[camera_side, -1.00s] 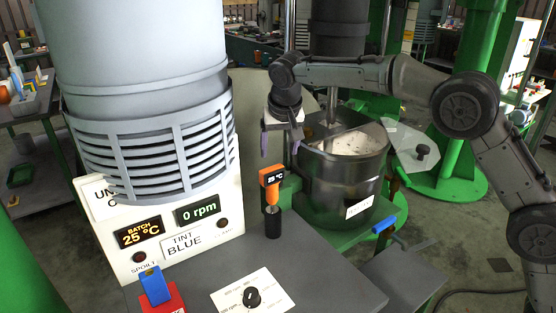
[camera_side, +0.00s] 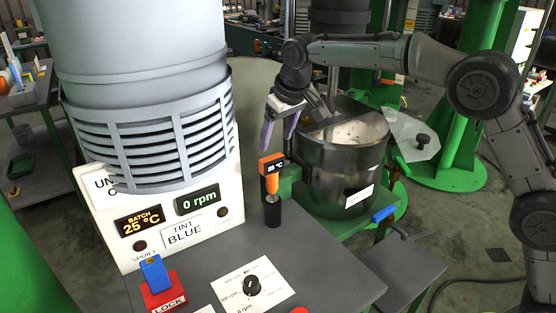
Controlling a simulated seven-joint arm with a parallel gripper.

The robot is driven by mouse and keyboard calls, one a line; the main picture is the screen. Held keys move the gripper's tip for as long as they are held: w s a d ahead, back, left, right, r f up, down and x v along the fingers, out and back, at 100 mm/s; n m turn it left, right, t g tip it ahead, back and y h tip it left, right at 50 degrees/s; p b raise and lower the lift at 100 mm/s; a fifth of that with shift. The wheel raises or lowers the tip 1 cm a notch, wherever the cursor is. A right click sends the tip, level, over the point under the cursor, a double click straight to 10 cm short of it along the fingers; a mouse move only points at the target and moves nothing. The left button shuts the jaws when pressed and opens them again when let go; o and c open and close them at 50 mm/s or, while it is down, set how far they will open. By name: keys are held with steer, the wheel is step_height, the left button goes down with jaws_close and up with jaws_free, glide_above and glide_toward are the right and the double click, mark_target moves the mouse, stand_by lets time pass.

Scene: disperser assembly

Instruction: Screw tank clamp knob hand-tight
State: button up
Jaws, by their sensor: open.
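The dark metal tank (camera_side: 338,180) stands upright on the green stand, with pale batch material inside and a shaft reaching down into it. A dark round knob (camera_side: 423,138) sits on a clear plate to the right of the tank; I cannot tell whether it is the tank clamp knob. A green bracket (camera_side: 287,182) meets the tank's left side, with no knob clearly visible on it. My gripper (camera_side: 279,130) is open, its purple fingers pointing down, tilted, left of the tank's rim. I see nothing between the fingers.
An orange thermometer (camera_side: 271,170) stands below my gripper in the picture. The display panel (camera_side: 165,220) reads 0 rpm and 25 °C.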

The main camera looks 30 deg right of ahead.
steer(key=d+n+y, duration=0.1)
steer(key=d, duration=0.4)
steer(key=x, duration=1.3)
steer(key=shift+w+a+r, duration=0.15)
steer(key=shift+a, duration=0.1)
